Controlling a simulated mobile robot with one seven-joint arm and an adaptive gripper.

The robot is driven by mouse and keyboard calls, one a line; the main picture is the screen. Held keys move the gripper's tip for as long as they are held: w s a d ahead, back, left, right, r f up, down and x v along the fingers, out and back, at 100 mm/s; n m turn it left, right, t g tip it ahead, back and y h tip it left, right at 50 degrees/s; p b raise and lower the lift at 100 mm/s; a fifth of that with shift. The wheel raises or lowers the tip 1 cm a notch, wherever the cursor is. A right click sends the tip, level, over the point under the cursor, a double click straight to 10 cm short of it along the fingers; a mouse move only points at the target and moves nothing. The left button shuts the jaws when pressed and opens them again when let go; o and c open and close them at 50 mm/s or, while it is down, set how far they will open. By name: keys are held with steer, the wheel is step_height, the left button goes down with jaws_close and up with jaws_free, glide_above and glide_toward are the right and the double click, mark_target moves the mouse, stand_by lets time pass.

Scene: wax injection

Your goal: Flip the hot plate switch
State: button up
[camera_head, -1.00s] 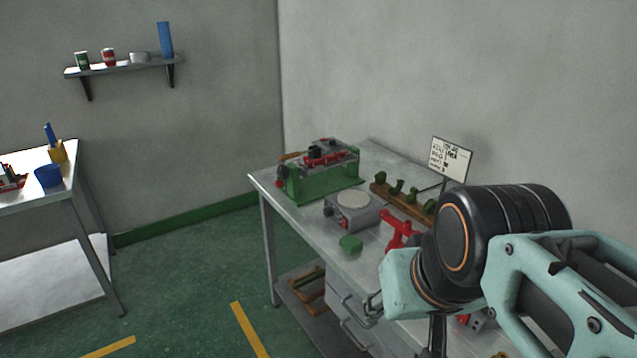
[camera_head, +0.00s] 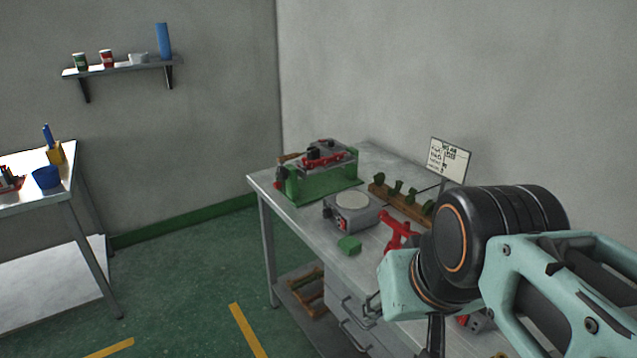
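The hot plate (camera_head: 352,212) is a grey box with a round pale top, standing on the metal workbench (camera_head: 270,189). A small red and dark part, which looks like its switch (camera_head: 342,224), shows on its front face; its position is too small to tell. My arm reaches in from the right, over the near end of the bench, to the right of the hot plate and apart from it. My gripper's fingers cannot be made out; only arm links and a dark part pointing down at the bottom edge show.
A green machine with a red handle (camera_head: 318,178) stands behind the hot plate. A green block (camera_head: 349,245) lies in front of it and a red tool (camera_head: 399,232) to its right. A wooden rack (camera_head: 400,205) and a sign (camera_head: 449,160) are at the back. Open floor lies left of the bench.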

jaws_close()
stand_by(1.4)
